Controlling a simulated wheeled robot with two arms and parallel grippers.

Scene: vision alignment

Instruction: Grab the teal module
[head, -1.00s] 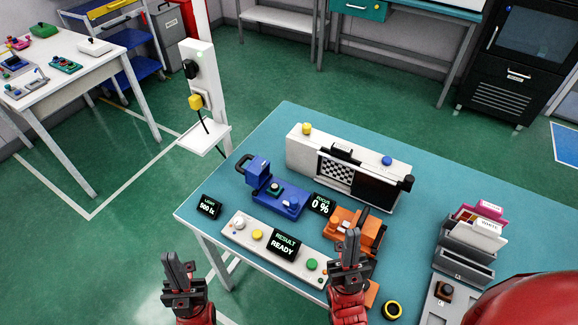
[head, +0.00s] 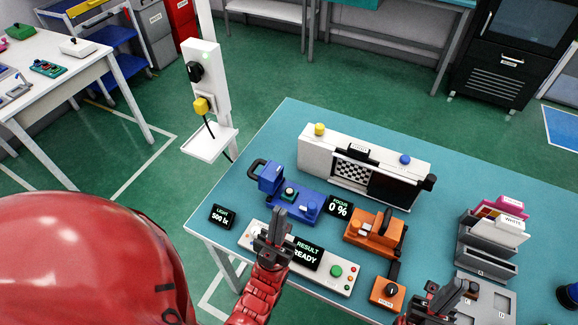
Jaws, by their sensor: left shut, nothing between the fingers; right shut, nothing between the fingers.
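A small teal-green block with a pale round top (head: 289,194) sits on the blue fixture (head: 310,205) on the teal-topped table; it is the likeliest teal module, though it is too small to be sure. My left gripper (head: 278,212) is shut and empty, pointing up in front of the blue fixture and covering part of the white button panel (head: 341,286). I cannot tell whether it touches anything. My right gripper (head: 457,290) is shut and empty near the front edge at right, between the orange knob box (head: 388,293) and a grey tray (head: 497,297).
An orange fixture (head: 376,232) stands right of the blue one. A long white unit with a checkerboard (head: 315,146) stands behind both. A grey card rack (head: 487,255) is at the right. A white side table (head: 90,76) holds several small devices. The table's back-right area is clear.

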